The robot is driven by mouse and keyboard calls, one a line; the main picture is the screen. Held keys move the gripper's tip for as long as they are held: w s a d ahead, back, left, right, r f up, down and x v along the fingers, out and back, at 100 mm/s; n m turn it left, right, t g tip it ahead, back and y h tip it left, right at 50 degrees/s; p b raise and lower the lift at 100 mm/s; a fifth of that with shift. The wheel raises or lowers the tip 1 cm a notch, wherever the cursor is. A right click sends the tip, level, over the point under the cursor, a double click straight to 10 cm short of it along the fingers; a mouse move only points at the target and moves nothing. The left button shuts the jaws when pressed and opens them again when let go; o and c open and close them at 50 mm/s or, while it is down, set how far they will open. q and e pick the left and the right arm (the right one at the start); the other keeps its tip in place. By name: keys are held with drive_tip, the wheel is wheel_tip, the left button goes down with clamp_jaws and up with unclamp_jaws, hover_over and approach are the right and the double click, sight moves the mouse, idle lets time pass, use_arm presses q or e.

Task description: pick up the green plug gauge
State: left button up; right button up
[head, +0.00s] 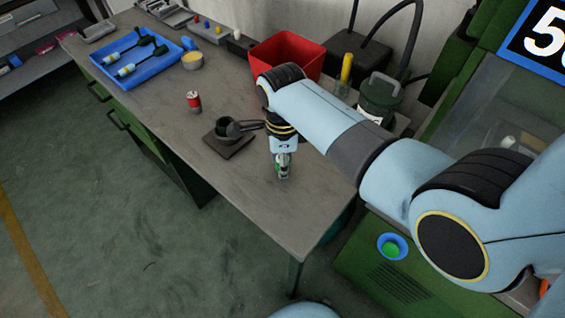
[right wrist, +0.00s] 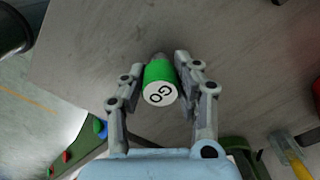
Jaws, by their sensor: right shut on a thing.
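The green plug gauge (right wrist: 160,78) stands between the fingers of my right gripper (right wrist: 160,85) in the right wrist view, its white end marked "GO" facing the camera. The fingers are shut on its sides. In the head view my right gripper (head: 283,168) points down at the near part of the bench, and a bit of green on the gauge (head: 278,169) shows between its fingers. Whether the gauge's lower end touches the bench is hard to tell. My left gripper is not in view.
On the grey bench (head: 290,220), a black cup on a dark plate (head: 228,145) is left of the gripper. Further back are a red-and-white cylinder (head: 194,102), a blue tray (head: 105,72), a red bin (head: 262,55) and a dark green canister (head: 378,100). The bench's front corner is clear.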

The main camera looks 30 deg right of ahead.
clamp_jaws()
drive_tip(key=shift+r, duration=0.15)
